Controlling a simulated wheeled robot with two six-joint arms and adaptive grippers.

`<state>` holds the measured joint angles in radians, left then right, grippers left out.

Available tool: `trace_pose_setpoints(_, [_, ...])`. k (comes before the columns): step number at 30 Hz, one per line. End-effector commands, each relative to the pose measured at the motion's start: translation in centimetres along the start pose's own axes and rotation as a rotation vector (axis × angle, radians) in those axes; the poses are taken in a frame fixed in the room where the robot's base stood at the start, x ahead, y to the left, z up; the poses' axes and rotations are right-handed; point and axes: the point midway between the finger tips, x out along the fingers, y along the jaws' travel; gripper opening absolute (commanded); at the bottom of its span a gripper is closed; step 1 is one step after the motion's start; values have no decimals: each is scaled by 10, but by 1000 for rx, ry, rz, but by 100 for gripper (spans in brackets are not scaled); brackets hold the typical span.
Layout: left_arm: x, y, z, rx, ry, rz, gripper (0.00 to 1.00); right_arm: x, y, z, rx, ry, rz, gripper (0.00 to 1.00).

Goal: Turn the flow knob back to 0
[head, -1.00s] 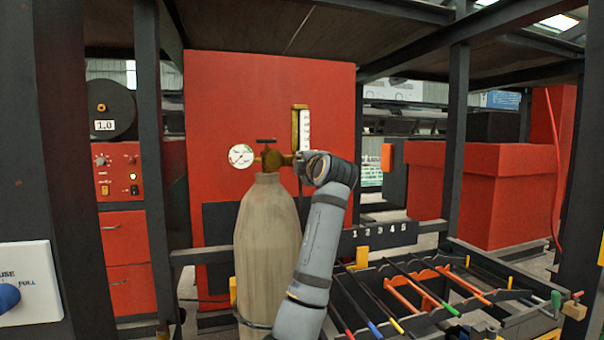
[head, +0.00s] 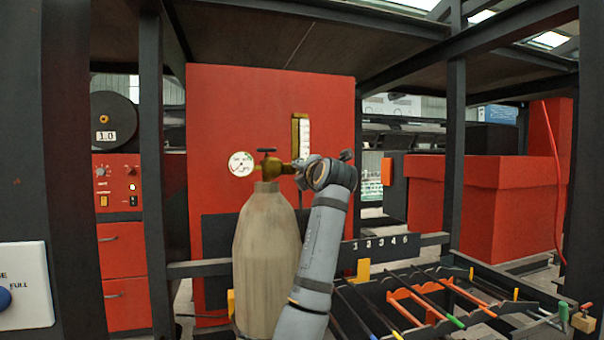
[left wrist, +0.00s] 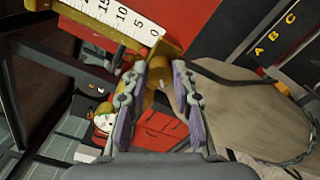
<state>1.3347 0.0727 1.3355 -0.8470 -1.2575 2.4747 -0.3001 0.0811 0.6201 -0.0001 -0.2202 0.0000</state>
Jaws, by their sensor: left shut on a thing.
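A brass regulator (head: 272,165) sits on top of a tan gas cylinder (head: 266,250). Its upright flowmeter (head: 301,135) has a white scale, which shows close up with 0, 5, 10 and 15 in the left wrist view (left wrist: 120,18). A round white pressure gauge (head: 241,164) is at the regulator's left; it also shows in the left wrist view (left wrist: 104,122). My left gripper (head: 303,172) is at the foot of the flowmeter. In the left wrist view its fingers (left wrist: 158,95) are closed around the brass flow knob (left wrist: 158,73), which they partly cover. My right gripper is out of view.
A red panel (head: 230,100) stands behind the cylinder. A rack (head: 400,300) with coloured rods lies to the right. Dark posts (head: 151,180) frame the left side. A white switch plate (head: 25,300) is at the far left. A chain (left wrist: 300,150) loops around the cylinder.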

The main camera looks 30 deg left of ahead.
Motion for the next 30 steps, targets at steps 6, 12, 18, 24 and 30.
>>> trace_pose_setpoints(6, [0,-3,-1,-10,3,-5,0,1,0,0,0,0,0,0])
trace_pose_setpoints(12, [0,-3,-1,-9,3,-5,0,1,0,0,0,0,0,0])
trace_pose_setpoints(18, [0,-2,-1,-8,2,-4,47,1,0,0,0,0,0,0])
trace_pose_setpoints(24, [0,-1,0,-9,1,-2,50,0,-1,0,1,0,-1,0])
trace_pose_setpoints(30, [-8,-1,1,-10,-2,-1,50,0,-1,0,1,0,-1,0])
